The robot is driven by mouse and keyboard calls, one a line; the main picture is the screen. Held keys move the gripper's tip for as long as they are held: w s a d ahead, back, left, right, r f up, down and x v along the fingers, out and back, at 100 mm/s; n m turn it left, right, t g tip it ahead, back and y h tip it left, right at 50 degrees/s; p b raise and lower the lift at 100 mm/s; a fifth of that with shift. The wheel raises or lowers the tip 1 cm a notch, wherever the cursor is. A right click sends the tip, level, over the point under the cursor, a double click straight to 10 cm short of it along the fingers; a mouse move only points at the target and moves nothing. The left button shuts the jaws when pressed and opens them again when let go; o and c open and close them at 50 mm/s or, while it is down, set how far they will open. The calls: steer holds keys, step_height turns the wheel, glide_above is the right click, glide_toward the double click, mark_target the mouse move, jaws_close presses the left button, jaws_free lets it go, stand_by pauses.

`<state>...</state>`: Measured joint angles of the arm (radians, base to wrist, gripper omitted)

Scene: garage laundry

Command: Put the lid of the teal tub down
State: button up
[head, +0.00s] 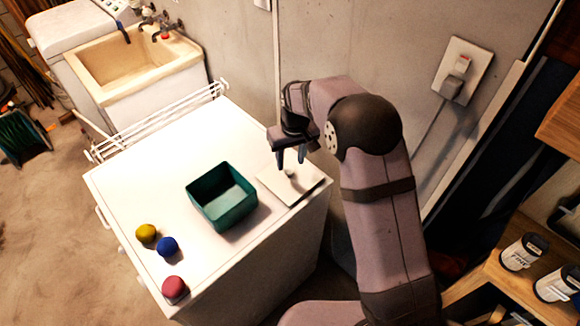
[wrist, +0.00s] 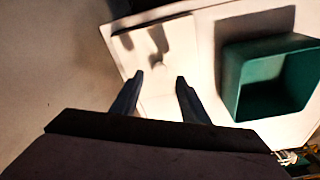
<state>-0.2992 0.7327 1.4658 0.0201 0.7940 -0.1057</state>
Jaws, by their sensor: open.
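The teal tub (head: 222,198) stands upright on the white top, open and with nothing seen inside. It also shows at the right of the wrist view (wrist: 245,85). A pale square lid (head: 303,190) with a small knob lies flat beside the tub, on its right, near the top's back corner. The lid also shows in the wrist view (wrist: 182,45). My gripper (head: 290,161) is open and empty, above the lid and apart from it. In the wrist view, its two fingers (wrist: 160,78) point towards the lid with a clear gap between them.
A yellow ball (head: 146,233), a blue ball (head: 167,246) and a red object (head: 174,288) sit on the white top (head: 140,195) near its front left. A white wire rack (head: 160,115) runs along the left far edge. A concrete wall (head: 340,50) stands close behind.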

step_height(320, 180, up, 8)
steer(key=s+b, duration=0.1)
steer(key=shift+d+f, duration=0.25)
steer(key=s+d+f+m, duration=0.1)
steer(key=s+d, duration=0.4)
steer(key=s, duration=0.4)
steer(key=s+d+f+m+g, duration=0.1)
steer(key=s+d+f+m, duration=0.1)
steer(key=s+d, duration=0.3)
steer(key=s+d+f+m, duration=0.1)
steer(key=s+d, duration=0.4)
steer(key=s, duration=0.8)
steer(key=shift+s+d+f+g+h, duration=0.2)
steer(key=shift+f+g+h, duration=0.1)
steer(key=shift+f+h, duration=0.15)
